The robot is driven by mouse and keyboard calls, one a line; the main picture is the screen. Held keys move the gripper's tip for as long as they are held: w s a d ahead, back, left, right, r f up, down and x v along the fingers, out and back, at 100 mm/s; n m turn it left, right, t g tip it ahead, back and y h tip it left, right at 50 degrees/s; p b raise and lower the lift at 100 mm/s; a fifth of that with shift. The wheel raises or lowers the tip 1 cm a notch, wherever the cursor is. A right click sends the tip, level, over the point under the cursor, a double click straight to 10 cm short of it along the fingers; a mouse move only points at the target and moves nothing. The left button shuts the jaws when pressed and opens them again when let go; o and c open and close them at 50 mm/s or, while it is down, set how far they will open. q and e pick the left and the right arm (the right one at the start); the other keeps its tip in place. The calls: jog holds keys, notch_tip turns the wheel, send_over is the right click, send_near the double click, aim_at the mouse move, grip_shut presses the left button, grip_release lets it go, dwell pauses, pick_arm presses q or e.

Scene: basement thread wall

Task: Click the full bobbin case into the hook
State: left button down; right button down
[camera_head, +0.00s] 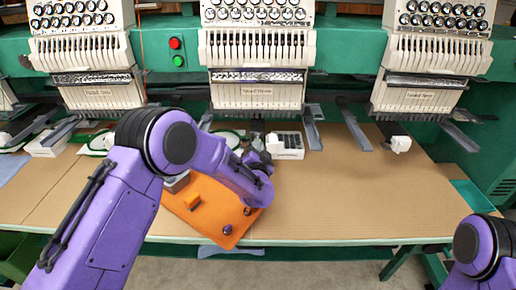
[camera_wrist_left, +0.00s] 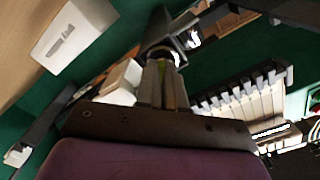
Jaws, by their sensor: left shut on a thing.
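My left arm reaches from the left across the orange mat to below the middle embroidery head (camera_head: 256,93). My left gripper (camera_head: 262,158) is seen from behind, close to the dark hook area (camera_head: 257,127) under that head. In the left wrist view its narrow fingers (camera_wrist_left: 165,82) are together on a small thing at their tips, taken to be the bobbin case (camera_wrist_left: 163,55). It lies at the dark cylindrical arm end with bright metal. I cannot tell whether it touches or sits inside the hook. My right gripper is out of view; only my right arm shows at the lower right.
The orange mat (camera_head: 213,222) holds an orange block (camera_head: 193,202), a grey box (camera_head: 177,182) and small dark bobbin-like pieces (camera_head: 227,229). A white compartment box (camera_head: 290,145) stands right of my gripper. Grey brackets flank the heads.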

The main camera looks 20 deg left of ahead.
pick_arm(q)
jog(key=shift+f, duration=0.1)
jog(key=shift+w, duration=0.15)
jog(key=shift+w+a, duration=0.15)
jog(key=shift+w, duration=0.25)
jog(key=c, duration=1.2)
grip_release()
jog(key=shift+o, duration=0.2)
jog(key=shift+s, duration=0.1)
